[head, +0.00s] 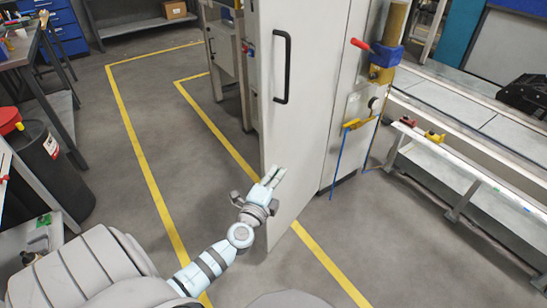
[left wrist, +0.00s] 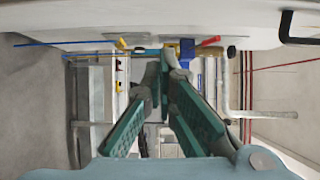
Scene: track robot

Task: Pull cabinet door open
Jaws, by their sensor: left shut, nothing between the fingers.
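The cabinet door (head: 308,100) is a tall pale grey panel in the middle of the head view, with a black bar handle (head: 282,66) high near its left edge. The door also shows along the top of the left wrist view (left wrist: 130,20), with the handle (left wrist: 288,30) at the upper right. My left gripper (head: 274,176) is shut and empty. It overlaps the lower left part of the door, well below the handle. I cannot tell whether it touches the door. In the left wrist view its green-padded fingers (left wrist: 165,68) converge. My right gripper is not in view.
A grey bench (head: 470,185) runs along the right. A blue clamp with a red lever (head: 386,55) and a hanging blue cord (head: 338,160) are beside the door. A black bin (head: 52,165) stands at the left. Yellow-lined floor (head: 150,130) is clear between.

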